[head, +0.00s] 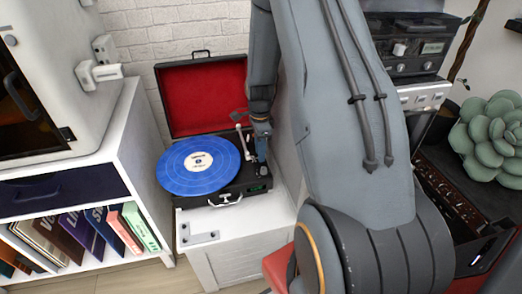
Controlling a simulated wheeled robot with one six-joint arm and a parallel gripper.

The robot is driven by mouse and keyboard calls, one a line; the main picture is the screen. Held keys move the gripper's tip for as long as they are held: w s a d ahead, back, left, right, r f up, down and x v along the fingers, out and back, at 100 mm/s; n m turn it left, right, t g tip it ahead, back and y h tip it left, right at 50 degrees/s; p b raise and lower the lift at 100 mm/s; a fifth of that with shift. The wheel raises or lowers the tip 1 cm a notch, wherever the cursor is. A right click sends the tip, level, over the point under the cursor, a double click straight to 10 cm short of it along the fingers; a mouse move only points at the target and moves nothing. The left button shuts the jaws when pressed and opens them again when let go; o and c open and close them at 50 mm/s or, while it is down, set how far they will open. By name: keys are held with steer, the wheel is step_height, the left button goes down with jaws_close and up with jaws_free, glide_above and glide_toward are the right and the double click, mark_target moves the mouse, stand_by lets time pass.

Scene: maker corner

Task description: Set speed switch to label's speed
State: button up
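A suitcase record player (235,193) stands open on a white cabinet, its red-lined lid (200,95) raised against the wall. A blue record (198,167) lies on its platter, with a cream centre label (199,161) whose print is too small to read. The pale tonearm (243,140) is at the right of the record. My gripper (261,170) points down at the right side of the deck, close to its front right corner. I cannot tell whether its fingers are apart or touch anything. The speed switch is not distinguishable; my gripper and arm cover that side.
The white cabinet (240,250) has a small grey plate (200,238) at its front left. A white shelf (125,150) with record sleeves (75,228) stands at left. At right are stacked audio units (405,50) and a succulent (490,130).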

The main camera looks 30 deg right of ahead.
jaws_close()
stand_by(1.4)
